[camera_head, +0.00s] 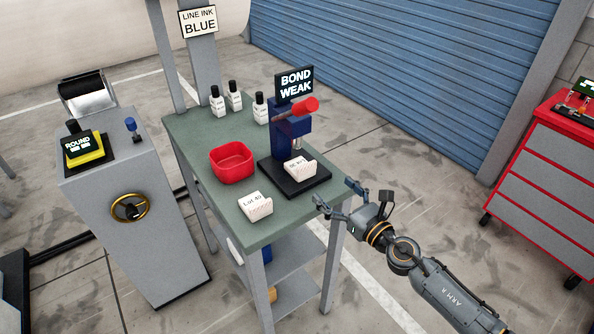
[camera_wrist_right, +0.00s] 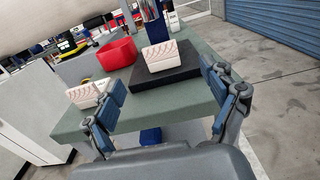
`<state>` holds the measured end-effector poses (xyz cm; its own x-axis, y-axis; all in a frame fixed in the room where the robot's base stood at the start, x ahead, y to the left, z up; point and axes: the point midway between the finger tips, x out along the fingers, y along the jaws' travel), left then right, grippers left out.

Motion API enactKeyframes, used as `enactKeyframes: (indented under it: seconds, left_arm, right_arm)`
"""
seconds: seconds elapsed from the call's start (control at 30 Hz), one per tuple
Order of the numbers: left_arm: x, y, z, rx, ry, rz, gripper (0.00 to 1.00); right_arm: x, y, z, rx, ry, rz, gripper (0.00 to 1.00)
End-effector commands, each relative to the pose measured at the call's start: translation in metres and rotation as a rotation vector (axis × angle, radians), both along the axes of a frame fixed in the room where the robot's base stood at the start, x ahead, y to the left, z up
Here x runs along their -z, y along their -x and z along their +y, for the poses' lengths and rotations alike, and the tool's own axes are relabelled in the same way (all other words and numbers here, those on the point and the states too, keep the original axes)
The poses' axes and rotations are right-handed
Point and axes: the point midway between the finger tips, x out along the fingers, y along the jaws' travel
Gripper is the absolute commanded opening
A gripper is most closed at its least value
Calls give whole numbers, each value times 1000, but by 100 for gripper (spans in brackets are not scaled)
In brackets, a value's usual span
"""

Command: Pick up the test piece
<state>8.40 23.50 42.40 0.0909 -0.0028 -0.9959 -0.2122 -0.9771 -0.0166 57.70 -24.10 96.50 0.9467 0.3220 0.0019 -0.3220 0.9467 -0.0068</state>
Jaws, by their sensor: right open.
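A white block with a printed label (camera_head: 299,167) sits on the black base of the blue press (camera_head: 290,130); it also shows in the wrist view (camera_wrist_right: 162,56). A second white block, labelled like "LOT 40" (camera_head: 256,207), sits on the green table near its front edge; it is at the left in the wrist view (camera_wrist_right: 88,93). I cannot tell which is the test piece. My right gripper (camera_head: 337,194) is open and empty, just off the table's front right edge, apart from both blocks. The wrist view shows its two fingers spread. My left gripper is not in view.
A red bowl (camera_head: 232,163) stands left of the press on the green table (camera_head: 195,135). Several small bottles (camera_head: 217,104) stand at the back. The press has a red lever knob (camera_head: 305,106) and a "BOND WEAK" sign (camera_head: 295,85). The table's front right corner is clear.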

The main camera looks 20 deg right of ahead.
Motion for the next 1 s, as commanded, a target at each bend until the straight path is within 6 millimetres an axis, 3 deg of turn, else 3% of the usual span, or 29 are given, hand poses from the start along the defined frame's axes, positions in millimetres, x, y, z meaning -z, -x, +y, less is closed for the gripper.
enactKeyframes:
  seconds: [0.13, 0.3, 0.53, 0.8, 1.0]
  left_arm:
    - [-8, -9, -11, 2, 14, -14, 0]
    - [-8, -10, -9, 3, 11, -15, 0]
    - [-7, -3, 2, 2, -2, -5, 0]
    - [-2, 0, 2, 1, -3, 0, 0]
    - [-2, 0, 2, 0, -3, 0, 0]
  right_arm:
    - [-3, -30, 10, 1, -5, -2, 85]
    - [-1, -54, 19, 1, -7, 1, 85]
    - [0, -69, 25, 1, -7, 1, 85]
    - [3, -105, 39, 1, -8, 2, 85]
    - [3, -112, 41, 1, -6, 3, 85]
